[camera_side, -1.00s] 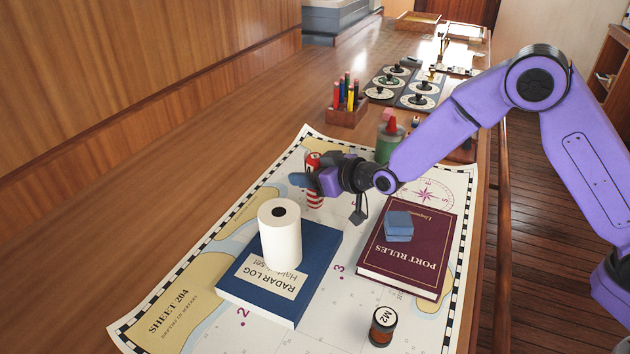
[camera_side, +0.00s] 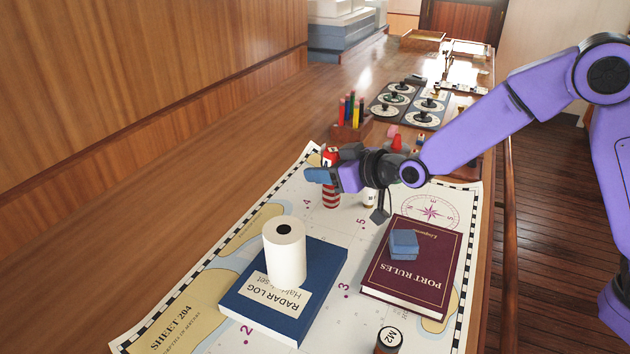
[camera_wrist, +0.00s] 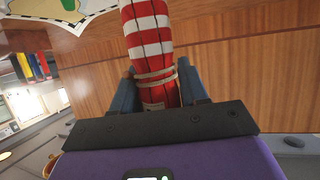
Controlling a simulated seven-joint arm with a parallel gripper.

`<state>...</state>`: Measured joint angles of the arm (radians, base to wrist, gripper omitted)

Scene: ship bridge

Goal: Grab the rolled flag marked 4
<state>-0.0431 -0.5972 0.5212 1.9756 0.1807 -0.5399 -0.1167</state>
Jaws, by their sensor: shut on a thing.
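The rolled flag (camera_side: 331,196) is red and white striped and stands roughly upright near the far left part of the chart. My gripper (camera_side: 320,174) is shut around its upper part in the side view. In the wrist view the striped roll (camera_wrist: 148,35) passes between the blue fingers of my gripper (camera_wrist: 158,88), with a pale cord tied round it. A small label shows near its top in the side view, but I cannot read a number on it. A printed 4 is on the chart beside it.
A white roll stands on the blue Radar Log (camera_side: 247,306). A blue block (camera_side: 403,244) lies on the maroon Port Rules book (camera_side: 400,282). A pale cylinder (camera_side: 370,198) stands just right of the flag. A pen holder (camera_side: 351,131) is behind.

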